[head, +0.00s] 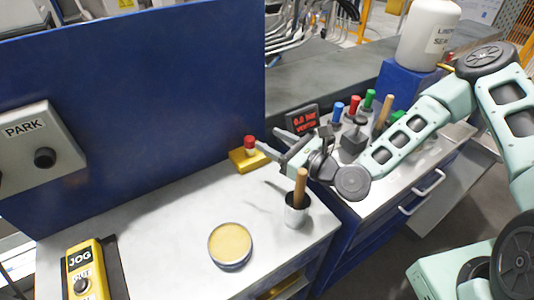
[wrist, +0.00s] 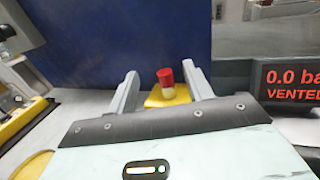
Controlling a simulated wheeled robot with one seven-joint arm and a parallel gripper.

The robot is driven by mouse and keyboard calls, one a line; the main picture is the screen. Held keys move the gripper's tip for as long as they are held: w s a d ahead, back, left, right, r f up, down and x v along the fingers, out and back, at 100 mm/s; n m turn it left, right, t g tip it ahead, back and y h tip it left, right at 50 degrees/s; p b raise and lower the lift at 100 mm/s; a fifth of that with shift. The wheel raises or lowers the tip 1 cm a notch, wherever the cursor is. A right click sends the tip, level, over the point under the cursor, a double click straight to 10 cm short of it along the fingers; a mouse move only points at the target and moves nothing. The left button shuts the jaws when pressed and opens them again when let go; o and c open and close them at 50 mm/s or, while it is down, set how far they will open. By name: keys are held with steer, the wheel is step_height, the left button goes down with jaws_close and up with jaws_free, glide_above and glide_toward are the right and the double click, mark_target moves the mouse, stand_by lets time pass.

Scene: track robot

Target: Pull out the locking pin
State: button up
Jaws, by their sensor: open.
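The locking pin has a red cap (head: 249,142) and stands upright in a yellow block (head: 240,162) on the white bench, close to the blue panel. My gripper (head: 262,140) is open and empty. Its fingers (wrist: 165,82) point toward the pin, one on each side in the wrist view. I cannot tell whether they reach the pin. The pin's lower part is hidden in the block.
A cup with a wooden handle (head: 298,204) stands below my gripper. A round yellow tin (head: 230,245) and a JOG pendant (head: 83,270) lie nearer on the bench. A display reading 0.0 bar VENTED (head: 302,120) stands to the right. The blue panel (head: 140,90) rises behind.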

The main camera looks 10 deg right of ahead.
mark_target(250, 142)
steer(key=shift+w+a+f+b, duration=0.15)
steer(key=shift+w+f+b, duration=0.05)
steer(key=shift+f+b, duration=0.9)
steer(key=shift+w+a+f+b, duration=0.1)
steer(key=shift+w+f+b, duration=0.05)
steer(key=shift+f+b, duration=0.95)
steer(key=shift+w+a+p, duration=0.3)
steer(key=p+x, duration=0.1)
steer(key=x, duration=0.5)
steer(key=shift+w+a+p, duration=0.2)
steer(key=shift+w+p, duration=0.05)
steer(key=shift+p, duration=0.15)
steer(key=c, duration=1.1)
